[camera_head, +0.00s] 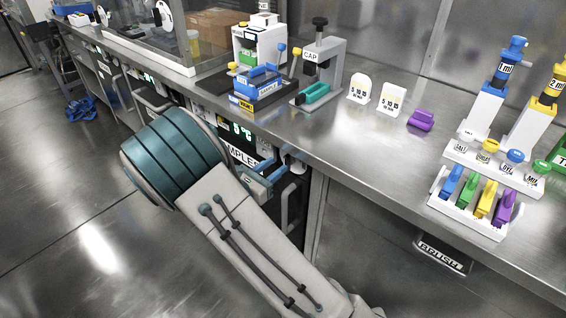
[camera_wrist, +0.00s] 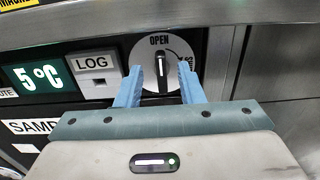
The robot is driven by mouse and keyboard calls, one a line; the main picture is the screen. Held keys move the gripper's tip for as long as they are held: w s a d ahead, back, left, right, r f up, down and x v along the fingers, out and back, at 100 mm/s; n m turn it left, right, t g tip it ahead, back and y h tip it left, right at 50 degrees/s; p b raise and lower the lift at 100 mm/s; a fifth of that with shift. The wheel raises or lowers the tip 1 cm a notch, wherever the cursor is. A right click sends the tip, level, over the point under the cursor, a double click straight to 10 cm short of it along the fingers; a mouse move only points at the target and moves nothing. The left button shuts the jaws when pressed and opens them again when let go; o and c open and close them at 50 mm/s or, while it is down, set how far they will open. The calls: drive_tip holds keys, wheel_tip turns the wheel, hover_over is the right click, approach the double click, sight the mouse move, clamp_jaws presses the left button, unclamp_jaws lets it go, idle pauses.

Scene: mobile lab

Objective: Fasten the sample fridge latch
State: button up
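The sample fridge latch (camera_wrist: 162,76) is a black upright handle on a round white plate in the wrist view. It points up toward the word OPEN. A curved arrow and smaller lettering run down the plate's right side, partly hidden by a finger. My gripper (camera_wrist: 159,88) is open, with one blue finger on each side of the handle and visible space between. I cannot tell how deep the fingertips reach. The sample fridge (camera_head: 240,154) sits under the bench in the head view, largely hidden by my arm. Its green display (camera_wrist: 40,78) reads 5 °C.
A LOG panel (camera_wrist: 94,75) is left of the latch plate. The steel bench top (camera_head: 350,140) overhangs the fridge front. A cap press (camera_head: 320,68), a blue rack (camera_head: 258,84) and pipettes (camera_head: 490,100) stand on it. The floor at left is mostly clear.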

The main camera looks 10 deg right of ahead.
sight(284, 159)
drive_tip(key=shift+x, duration=2.15)
clamp_jaws()
